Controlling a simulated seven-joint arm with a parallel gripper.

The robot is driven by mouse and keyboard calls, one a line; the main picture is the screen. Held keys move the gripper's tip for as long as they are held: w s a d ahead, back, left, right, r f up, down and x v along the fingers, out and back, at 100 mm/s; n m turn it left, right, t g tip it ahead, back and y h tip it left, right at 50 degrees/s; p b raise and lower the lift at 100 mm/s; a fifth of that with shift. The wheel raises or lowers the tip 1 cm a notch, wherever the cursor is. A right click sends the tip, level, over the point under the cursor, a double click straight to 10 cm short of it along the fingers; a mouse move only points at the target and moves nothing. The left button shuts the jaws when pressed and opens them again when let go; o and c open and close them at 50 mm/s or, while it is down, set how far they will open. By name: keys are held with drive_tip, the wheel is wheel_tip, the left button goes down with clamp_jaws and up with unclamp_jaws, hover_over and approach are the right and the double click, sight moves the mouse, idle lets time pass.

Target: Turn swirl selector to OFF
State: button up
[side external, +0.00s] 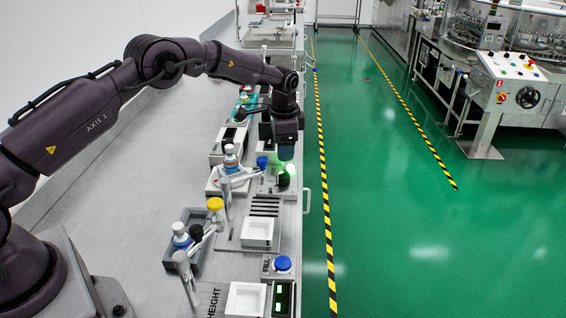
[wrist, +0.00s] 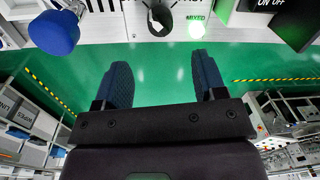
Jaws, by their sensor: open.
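My gripper (side external: 286,152) hangs over the right edge of the bench, pointing down at a small station. In the wrist view my gripper (wrist: 160,62) is open, its two blue fingers apart with nothing between them. A black knob (wrist: 157,18) with a white mark stands on the panel beyond the fingertips, apart from them.
A blue knob or handle (wrist: 54,32) stands at the upper left. On the bench are a yellow-capped item (side external: 215,204), a white tray (side external: 257,232) and a blue button (side external: 283,263). Green floor lies right of the bench.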

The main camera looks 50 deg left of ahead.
drive_tip(key=shift+s+d+r, duration=0.1)
drive_tip(key=shift+d+r, duration=0.05)
drive_tip(key=shift+r, duration=1.75)
drive_tip(key=shift+r, duration=0.1)
drive_tip(key=s+d+r+n+t, duration=0.1)
drive_tip(key=s+d+r, duration=0.1)
drive_tip(key=s+r, duration=0.6)
drive_tip(key=s+d+r+n+t, duration=0.15)
drive_tip(key=s+r, duration=0.35)
drive_tip(key=r, duration=0.6)
drive_tip(key=s+d+n+t, duration=0.1)
drive_tip(key=s+d+n, duration=0.1)
drive_tip(key=s, duration=1)
drive_tip(key=s+d+n+t, duration=0.1)
drive_tip(key=s+d+n, duration=0.1)
drive_tip(key=s, duration=1)
drive_tip(key=shift+r+t+h, duration=0.15)
drive_tip(key=shift+t+h, duration=0.15)
drive_tip(key=shift+t, duration=0.05)
